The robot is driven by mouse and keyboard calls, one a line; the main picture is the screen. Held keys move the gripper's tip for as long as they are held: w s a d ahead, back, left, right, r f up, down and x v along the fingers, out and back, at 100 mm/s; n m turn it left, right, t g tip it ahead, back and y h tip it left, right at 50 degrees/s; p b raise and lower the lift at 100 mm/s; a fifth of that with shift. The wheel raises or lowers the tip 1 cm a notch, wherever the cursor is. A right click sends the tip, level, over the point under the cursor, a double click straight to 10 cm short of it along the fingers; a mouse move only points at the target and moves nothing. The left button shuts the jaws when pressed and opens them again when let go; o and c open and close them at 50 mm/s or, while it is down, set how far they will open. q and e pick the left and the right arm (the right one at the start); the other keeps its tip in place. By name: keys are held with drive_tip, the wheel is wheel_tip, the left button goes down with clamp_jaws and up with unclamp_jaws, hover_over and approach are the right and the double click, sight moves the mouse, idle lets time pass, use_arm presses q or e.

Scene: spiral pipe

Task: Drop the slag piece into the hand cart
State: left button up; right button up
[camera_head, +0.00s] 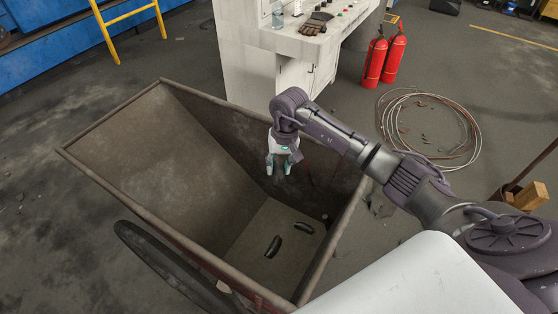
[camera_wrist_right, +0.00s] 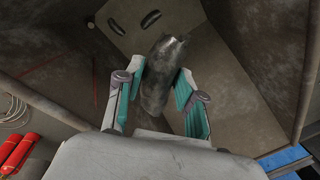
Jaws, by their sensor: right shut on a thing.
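My right gripper (camera_head: 278,170) is inside the upper part of the hand cart (camera_head: 110,172), pointing down near its far right wall. In the right wrist view my right gripper (camera_wrist_right: 157,95) is shut on a long, dark grey slag piece (camera_wrist_right: 160,72), which lies between its teal-padded fingers. In the head view the held piece is hard to make out. Two dark slag pieces, one nearer (camera_head: 273,246) and one farther (camera_head: 304,228), lie on the cart floor below the gripper. They also show in the right wrist view (camera_wrist_right: 150,20). My left gripper is not in view.
A white control cabinet (camera_head: 262,65) with gloves (camera_head: 316,23) on top stands behind the cart. Two red fire extinguishers (camera_head: 385,59) and a coil of wire (camera_head: 428,130) are to the right. The cart's rim surrounds the gripper.

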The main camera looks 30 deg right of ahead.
drive_tip(key=shift+f, duration=0.65)
drive_tip(key=o, duration=1.2)
drive_tip(key=shift+o, duration=0.2)
wheel_tip(320, 180, up, 12)
drive_tip(key=d, duration=0.1)
drive_tip(key=shift+s+d, duration=0.15)
drive_tip(key=shift+s, duration=0.1)
drive_tip(key=shift+f, duration=0.1)
